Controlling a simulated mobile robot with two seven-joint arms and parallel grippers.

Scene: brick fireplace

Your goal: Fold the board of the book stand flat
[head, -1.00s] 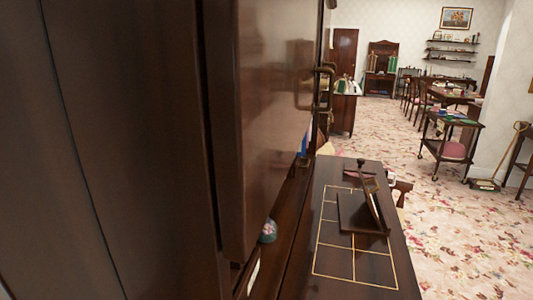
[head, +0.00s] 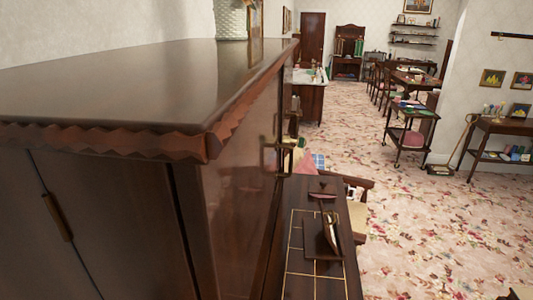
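The dark wooden book stand (head: 331,234) sits on a dark table (head: 335,290) with thin gold inlaid lines, in the lower middle of the head view. Its board looks raised at a tilt above its base, seen nearly edge-on. A small dark object (head: 322,193) lies on the table just behind the stand. Neither of my grippers is in view.
Patterned carpet (head: 430,225) is open to the right. A trolley (head: 410,128) stands farther back.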

